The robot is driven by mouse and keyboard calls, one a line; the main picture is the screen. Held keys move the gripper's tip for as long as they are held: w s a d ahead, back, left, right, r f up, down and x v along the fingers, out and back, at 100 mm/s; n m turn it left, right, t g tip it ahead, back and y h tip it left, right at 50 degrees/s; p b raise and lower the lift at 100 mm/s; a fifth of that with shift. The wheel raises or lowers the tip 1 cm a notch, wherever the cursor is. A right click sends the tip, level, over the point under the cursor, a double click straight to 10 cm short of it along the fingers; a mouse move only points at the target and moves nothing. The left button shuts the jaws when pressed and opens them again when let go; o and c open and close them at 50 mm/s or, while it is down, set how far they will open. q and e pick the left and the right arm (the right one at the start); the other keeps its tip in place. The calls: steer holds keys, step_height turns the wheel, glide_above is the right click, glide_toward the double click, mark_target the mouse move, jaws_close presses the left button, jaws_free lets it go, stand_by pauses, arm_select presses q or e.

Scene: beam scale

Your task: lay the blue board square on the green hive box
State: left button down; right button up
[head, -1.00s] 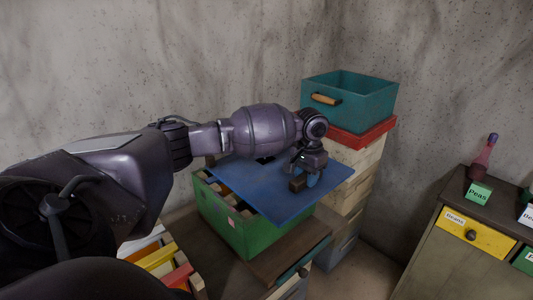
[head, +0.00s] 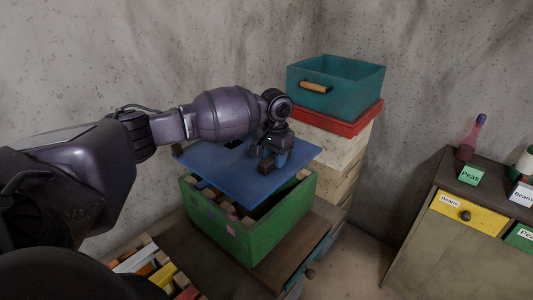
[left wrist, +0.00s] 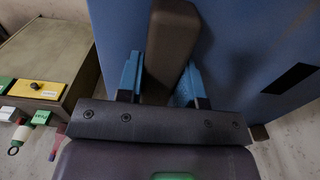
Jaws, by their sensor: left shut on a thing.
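The flat blue board (head: 235,180) has a dark slot and a brown block handle (head: 266,166). My left gripper (head: 272,158) is shut on this handle; in the left wrist view its two blue fingers (left wrist: 160,78) sit on either side of the handle, with the board (left wrist: 245,35) behind. The board is over the open green hive box (head: 243,237), set toward its back left and not square with it. The box's front and right opening shows, with frames inside. Whether the board touches the rim I cannot tell. My right gripper is not in view.
A stack of pale boxes with a red top (head: 340,118) and a teal box (head: 335,90) stands close behind right. A cabinet (head: 440,240) with jars and labels is at the right. Coloured frames (head: 160,275) lie at the front left. Brown table surface (head: 290,250) shows beside the box.

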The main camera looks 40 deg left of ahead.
arm_select(q)
steer(key=shift+a, duration=0.15)
stand_by(0.4)
steer(key=shift+f, duration=3.8)
steer(key=shift+f, duration=0.65)
steer(key=c, duration=0.7)
jaws_free()
steer(key=shift+s+f, duration=0.1)
step_height(320, 180, up, 11)
steer(key=shift+b, duration=0.45)
steer(key=shift+f, duration=0.1)
